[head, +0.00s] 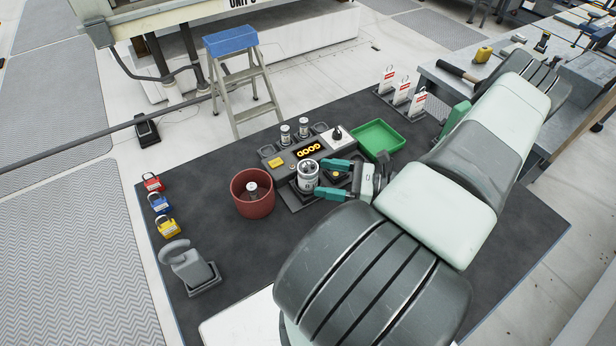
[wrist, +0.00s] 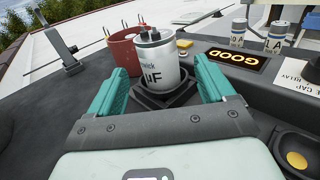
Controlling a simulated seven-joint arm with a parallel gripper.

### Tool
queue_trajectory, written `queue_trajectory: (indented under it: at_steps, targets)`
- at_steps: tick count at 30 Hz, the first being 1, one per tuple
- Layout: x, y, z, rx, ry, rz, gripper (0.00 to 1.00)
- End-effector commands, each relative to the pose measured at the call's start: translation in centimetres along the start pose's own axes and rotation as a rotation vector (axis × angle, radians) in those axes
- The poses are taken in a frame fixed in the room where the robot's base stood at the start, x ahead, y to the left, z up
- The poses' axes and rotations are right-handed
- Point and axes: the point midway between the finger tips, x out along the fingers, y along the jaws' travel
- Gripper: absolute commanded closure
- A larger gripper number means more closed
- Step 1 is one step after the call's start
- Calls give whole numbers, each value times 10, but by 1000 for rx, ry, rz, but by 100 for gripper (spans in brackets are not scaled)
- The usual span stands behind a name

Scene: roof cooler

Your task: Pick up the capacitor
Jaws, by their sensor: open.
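The capacitor (head: 307,179) is a white and silver can with dark print and terminals on top. It stands upright in a black square holder (wrist: 180,92) in front of a lit GOOD display (head: 308,150). In the wrist view the capacitor (wrist: 157,62) shows ahead, between the lines of my two green fingers. My gripper (head: 321,178) is open, its fingertips close to the can, one toward each side. I cannot tell whether either finger touches it.
A red bin (head: 252,201) with a light-topped item inside stands left of the capacitor. Two small cans (head: 285,134) stand behind. A green tray (head: 379,138) is at back right. Coloured padlocks (head: 160,203) lie at left. The mat between padlocks and bin is clear.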

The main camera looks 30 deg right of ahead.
Motion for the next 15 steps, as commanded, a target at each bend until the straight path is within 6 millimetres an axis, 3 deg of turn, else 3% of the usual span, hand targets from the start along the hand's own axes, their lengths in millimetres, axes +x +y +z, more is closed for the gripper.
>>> queue_trajectory:
  at_steps: [12, 15]
  targets:
    - [49, 2, 4, 0, -1, 3, 18]
    - [53, 1, 4, 0, 1, 2, 18]
